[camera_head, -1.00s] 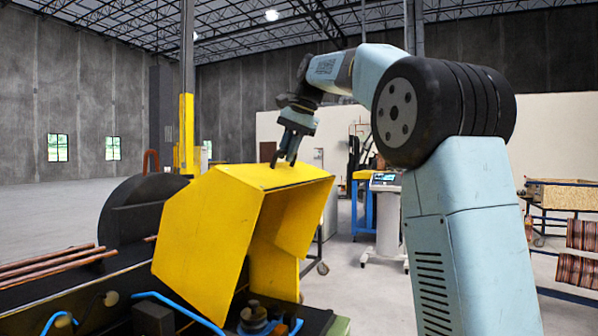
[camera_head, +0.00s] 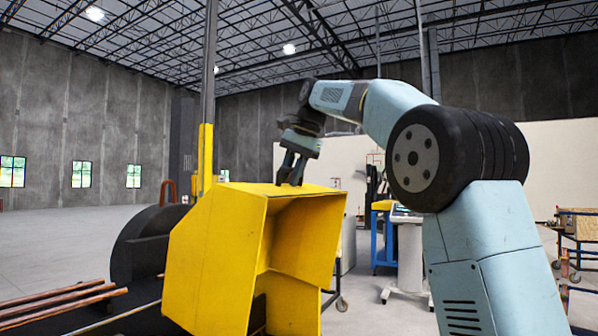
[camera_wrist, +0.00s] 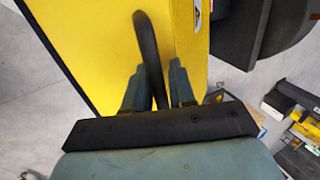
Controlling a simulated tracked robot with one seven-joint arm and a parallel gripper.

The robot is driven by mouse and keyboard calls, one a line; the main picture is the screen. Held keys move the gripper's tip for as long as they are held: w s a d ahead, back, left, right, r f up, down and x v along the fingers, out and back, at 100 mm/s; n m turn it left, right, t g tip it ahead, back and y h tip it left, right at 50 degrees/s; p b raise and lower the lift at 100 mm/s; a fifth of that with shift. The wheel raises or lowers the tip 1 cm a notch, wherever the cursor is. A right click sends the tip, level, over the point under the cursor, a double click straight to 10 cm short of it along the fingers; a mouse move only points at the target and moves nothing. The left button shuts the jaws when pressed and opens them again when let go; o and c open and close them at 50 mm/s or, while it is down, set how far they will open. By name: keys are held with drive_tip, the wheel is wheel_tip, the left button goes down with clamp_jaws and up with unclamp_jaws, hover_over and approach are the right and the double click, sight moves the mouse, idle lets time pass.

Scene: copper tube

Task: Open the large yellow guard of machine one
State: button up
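The large yellow guard (camera_head: 215,265) is a box-like hood on the machine at the centre left of the head view, with its hollow side facing right. Its yellow surface fills the middle of the wrist view (camera_wrist: 95,45). A black curved handle (camera_wrist: 149,45) stands on it. My gripper (camera_head: 288,184) is at the guard's top face, pointing down. In the wrist view my gripper's two fingers (camera_wrist: 158,65) stand on either side of the handle. They are apart, with a narrow yellow gap showing on the right. The handle's lower end is hidden.
Copper tubes (camera_head: 60,302) lie at the lower left, beside a black round machine part (camera_head: 140,240). A yellow and grey post (camera_head: 206,150) rises behind the guard. A grey pedestal with a screen (camera_head: 408,255) and a cart (camera_head: 578,225) stand to the right. Open floor lies between.

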drive_tip(key=shift+o, duration=0.8)
drive_tip(key=shift+d+r, duration=0.1)
drive_tip(key=shift+r, duration=0.05)
drive_tip(key=shift+s+r, duration=0.1)
drive_tip(key=shift+s, duration=0.05)
drive_tip(key=v, duration=0.7)
drive_tip(key=shift+d+r, duration=0.15)
drive_tip(key=shift+s, duration=0.1)
